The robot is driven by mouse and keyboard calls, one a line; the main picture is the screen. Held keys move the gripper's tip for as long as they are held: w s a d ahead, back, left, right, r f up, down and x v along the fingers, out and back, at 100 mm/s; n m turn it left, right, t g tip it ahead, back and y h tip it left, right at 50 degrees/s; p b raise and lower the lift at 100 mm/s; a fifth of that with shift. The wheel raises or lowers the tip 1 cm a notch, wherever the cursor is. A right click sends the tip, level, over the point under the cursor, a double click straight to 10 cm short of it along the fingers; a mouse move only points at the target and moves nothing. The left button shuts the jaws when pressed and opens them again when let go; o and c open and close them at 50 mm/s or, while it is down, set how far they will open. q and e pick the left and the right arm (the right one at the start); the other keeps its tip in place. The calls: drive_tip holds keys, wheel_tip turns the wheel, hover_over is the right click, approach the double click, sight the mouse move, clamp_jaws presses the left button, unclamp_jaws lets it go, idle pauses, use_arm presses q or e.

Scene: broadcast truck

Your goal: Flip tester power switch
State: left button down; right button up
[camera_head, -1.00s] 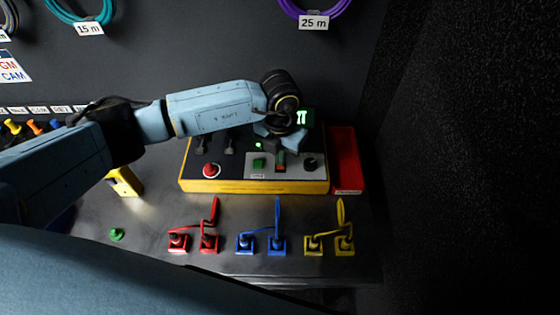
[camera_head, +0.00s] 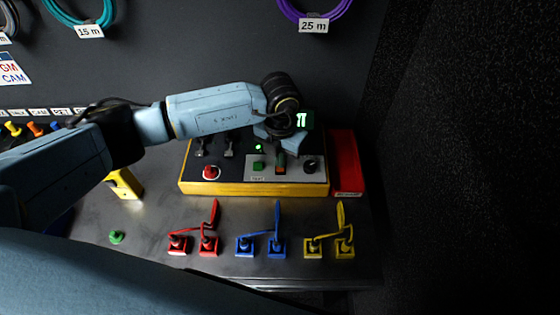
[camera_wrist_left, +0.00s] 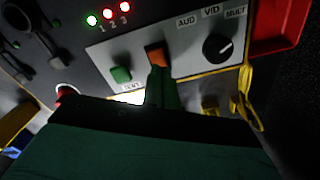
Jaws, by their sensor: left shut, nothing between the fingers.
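The tester (camera_head: 255,188) is a yellow-edged box with a black and grey top on the bench. Its orange rocker switch (camera_head: 280,168) sits on the grey panel, between a green TEST button (camera_head: 258,166) and a black knob (camera_head: 310,166). In the left wrist view the orange switch (camera_wrist_left: 155,56) is right at the tips of my left gripper (camera_wrist_left: 160,75). The green fingers are shut with nothing between them and cover its lower part; I cannot tell whether they touch it. Lights (camera_wrist_left: 108,14) above show one green and two red. My right gripper is not in view.
A red emergency-style button (camera_head: 211,172) is on the tester's left. A red box (camera_head: 345,160) adjoins its right side. A dark wall rises behind.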

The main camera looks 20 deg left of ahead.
use_arm(q)
wheel_tip(320, 180, up, 6)
drive_tip(key=p, duration=0.3)
drive_tip(key=shift+p, duration=0.4)
